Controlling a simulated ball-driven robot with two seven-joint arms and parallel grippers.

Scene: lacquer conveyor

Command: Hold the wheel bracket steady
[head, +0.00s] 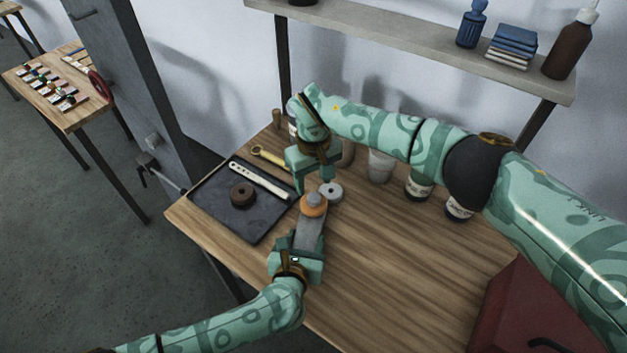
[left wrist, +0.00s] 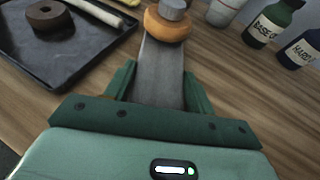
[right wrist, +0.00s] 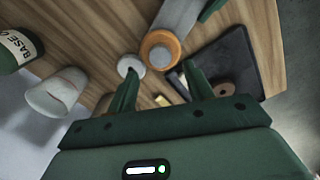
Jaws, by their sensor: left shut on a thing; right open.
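The wheel bracket is a flat grey bar (head: 311,234) with an orange wheel (head: 313,209) and a grey cap at its far end. My left gripper (head: 300,245) is shut on the bar, with a finger on each side in the left wrist view (left wrist: 160,88). The wheel end sticks out beyond the fingers. My right gripper (head: 313,184) is open, fingers pointing down just behind the wheel. In the right wrist view the orange wheel (right wrist: 160,48) shows beyond its fingertips, with nothing between them. A pale ring (head: 331,190) lies beside the wheel.
A dark tray (head: 258,232) at the table's left holds a brown roll (head: 242,194) and a pale-handled tool (head: 260,181). A yellow tool (head: 270,156) lies behind it. A white cup (head: 380,166) and labelled bottles (head: 418,186) stand at the back.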

